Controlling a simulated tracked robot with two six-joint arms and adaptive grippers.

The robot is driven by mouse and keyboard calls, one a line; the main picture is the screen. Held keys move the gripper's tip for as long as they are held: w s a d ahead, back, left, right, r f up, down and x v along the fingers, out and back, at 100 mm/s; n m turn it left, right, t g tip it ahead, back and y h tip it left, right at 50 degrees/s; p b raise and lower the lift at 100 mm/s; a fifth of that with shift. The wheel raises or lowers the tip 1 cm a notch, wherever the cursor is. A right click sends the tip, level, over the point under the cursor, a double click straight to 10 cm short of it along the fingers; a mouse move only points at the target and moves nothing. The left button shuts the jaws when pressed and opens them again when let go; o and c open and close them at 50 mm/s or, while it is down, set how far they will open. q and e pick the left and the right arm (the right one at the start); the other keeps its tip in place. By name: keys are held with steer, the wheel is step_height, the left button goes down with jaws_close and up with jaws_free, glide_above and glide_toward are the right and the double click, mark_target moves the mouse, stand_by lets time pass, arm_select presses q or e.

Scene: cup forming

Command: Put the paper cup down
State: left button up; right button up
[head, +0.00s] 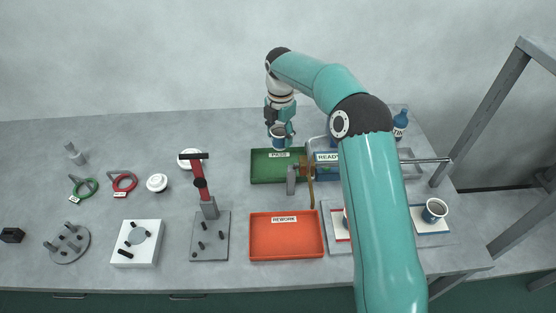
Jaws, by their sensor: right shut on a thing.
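A paper cup (279,143), blue with a pale rim, is held by my right gripper (280,128) over the back part of the green PASS tray (262,176). The gripper is shut on the cup, which looks upright. I cannot tell whether the cup's base touches the tray floor. An orange REWORK tray (287,252) lies in front of the green tray and is empty. My left gripper does not show.
A machine with a READY sign (327,157) stands right of the green tray, partly behind my right arm. Another blue cup (434,211) stands at the right on a white panel. A red-handled clamp (202,186), white lids and gauges stand at the left.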

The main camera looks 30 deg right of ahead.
step_height(320, 180, down, 10)
steer(key=shift+f+p, duration=0.1)
steer(key=shift+p, duration=0.45)
steer(key=shift+a, duration=0.1)
steer(key=shift+f, duration=0.1)
steer(key=o, duration=0.8)
step_height(320, 180, up, 11)
steer(key=shift+r+b, duration=0.2)
steer(key=shift+b, duration=0.4)
steer(key=shift+s+r, duration=0.1)
steer(key=shift+r, duration=0.4)
